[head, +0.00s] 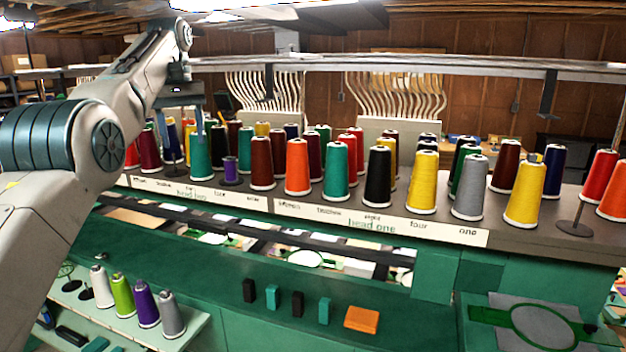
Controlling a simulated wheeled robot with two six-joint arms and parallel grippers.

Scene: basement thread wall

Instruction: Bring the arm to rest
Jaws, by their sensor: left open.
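My left arm (60,170) comes in from the left and reaches up and forward over the thread shelf. Its gripper (181,135) points down with its two fingers apart and nothing visible between them that it holds. The fingers hang in front of or among the thread cones at the left part of the shelf, near a teal cone (200,155). I cannot tell whether they touch any cone. My right gripper is out of view.
Several thread cones stand along the labelled shelf (400,214), including orange (298,166), black (377,176) and yellow (422,182) ones. A small purple spool (230,171) stands near my gripper. A metal rail (420,63) runs above. Several cones stand on a lower-left ledge (196,326).

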